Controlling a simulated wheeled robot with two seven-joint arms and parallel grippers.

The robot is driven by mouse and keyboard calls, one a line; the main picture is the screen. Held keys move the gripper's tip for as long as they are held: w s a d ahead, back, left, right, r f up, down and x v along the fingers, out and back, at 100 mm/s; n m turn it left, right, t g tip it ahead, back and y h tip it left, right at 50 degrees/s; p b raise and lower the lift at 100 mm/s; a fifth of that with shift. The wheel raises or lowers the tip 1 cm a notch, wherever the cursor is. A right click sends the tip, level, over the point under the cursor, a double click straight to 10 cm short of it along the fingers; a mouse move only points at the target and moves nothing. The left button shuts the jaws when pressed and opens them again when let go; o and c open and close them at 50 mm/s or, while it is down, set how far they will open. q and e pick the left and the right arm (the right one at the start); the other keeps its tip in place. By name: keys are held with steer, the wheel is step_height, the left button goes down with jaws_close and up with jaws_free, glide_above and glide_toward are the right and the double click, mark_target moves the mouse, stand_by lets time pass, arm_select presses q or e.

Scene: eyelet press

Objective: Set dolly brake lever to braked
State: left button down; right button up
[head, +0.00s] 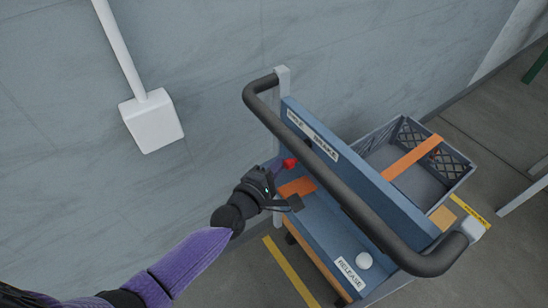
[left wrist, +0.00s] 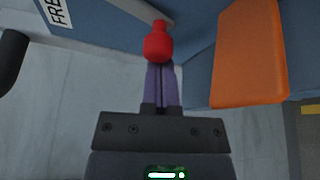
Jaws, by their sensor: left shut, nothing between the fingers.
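The brake lever shows as a red knob (head: 290,163) on the blue dolly (head: 345,185), under a white label strip (head: 312,135) on its upright panel. In the left wrist view the red knob (left wrist: 158,43) sits at the end of a pale stem. My left gripper (head: 276,165) is beside the knob in the head view, with its purple fingers shut and empty. In the left wrist view the fingertips (left wrist: 160,68) are right at the knob's near end; I cannot tell whether they touch. My right gripper is not in view.
A dark handlebar (head: 340,175) arches over the dolly. An orange piece (head: 297,186) lies close to my gripper and also shows in the left wrist view (left wrist: 249,55). A white knob (head: 364,261) stands by a RELEASE label (head: 349,273). A grey crate (head: 446,177) is behind.

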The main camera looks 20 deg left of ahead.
mark_target(289, 187)
arm_select(q)
steer(key=shift+s+d+n+g+p, duration=0.4)
steer(key=shift+n+p, duration=0.2)
steer(key=shift+n, duration=0.2)
steer(key=shift+s+d+n+g+h+p, duration=0.3)
steer(key=shift+s+d+n+g+p, duration=0.2)
steer(key=shift+d+n+p, duration=0.35)
steer(key=shift+s+d+n+p, duration=0.15)
steer(key=shift+n+p, duration=0.15)
steer(key=shift+n, duration=0.15)
steer(key=shift+s+d+n+g+h+p, duration=0.25)
steer(key=shift+n+g+h+p, duration=0.05)
steer(key=shift+n+g+p, duration=0.15)
steer(key=shift+s+d+f, duration=0.1)
steer(key=shift+f, duration=0.05)
steer(key=shift+r+p, duration=0.65)
steer(key=shift+r, duration=0.2)
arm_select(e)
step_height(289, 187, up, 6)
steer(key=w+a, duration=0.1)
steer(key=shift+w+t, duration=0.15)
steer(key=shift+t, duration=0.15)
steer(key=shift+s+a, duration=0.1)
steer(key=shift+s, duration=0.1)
